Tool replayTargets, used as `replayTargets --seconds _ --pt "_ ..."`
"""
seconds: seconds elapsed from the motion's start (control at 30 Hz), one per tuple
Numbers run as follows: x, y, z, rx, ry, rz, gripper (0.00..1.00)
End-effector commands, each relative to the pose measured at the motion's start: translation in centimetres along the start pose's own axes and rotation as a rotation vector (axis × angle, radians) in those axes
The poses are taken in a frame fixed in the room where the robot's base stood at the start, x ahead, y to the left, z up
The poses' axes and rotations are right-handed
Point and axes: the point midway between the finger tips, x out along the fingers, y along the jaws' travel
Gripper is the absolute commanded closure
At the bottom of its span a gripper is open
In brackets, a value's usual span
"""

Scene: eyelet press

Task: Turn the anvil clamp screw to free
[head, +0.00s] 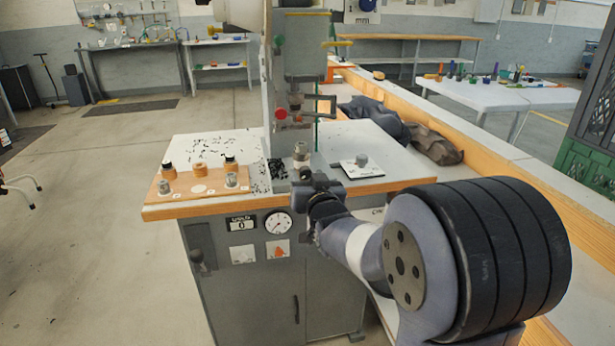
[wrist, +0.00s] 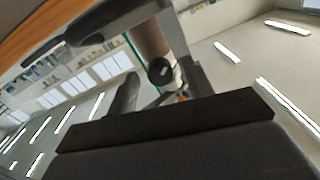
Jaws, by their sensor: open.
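The anvil (head: 301,155) is a pale metal cylinder standing on the press bed in the middle of the bench. The wrist view shows a brownish post (wrist: 148,38), probably the anvil holder, with a dark round screw head (wrist: 160,70) on its side. That head has a small light mark at its centre and looks like the clamp screw. I cannot make out the screw in the head view. My gripper (head: 308,181) is low in front of the anvil. In the wrist view its open fingers (wrist: 162,92) stand either side of the screw head, with nothing visibly held.
The press column (head: 268,85) rises behind the anvil, with a red knob (head: 281,113) above it. A wooden tray (head: 206,183) with several dies lies left. A white plate (head: 362,169) with a grey knob lies right. Small black pieces are scattered on the bench's left.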

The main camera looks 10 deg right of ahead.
Motion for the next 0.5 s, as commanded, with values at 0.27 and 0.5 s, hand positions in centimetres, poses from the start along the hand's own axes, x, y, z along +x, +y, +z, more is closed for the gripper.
replayTargets --seconds 0.27,0.5 --pt "0.46 0.00 0.00 0.000 0.000 0.000 0.51" --pt "0.44 0.01 0.00 0.000 0.000 0.000 0.64"
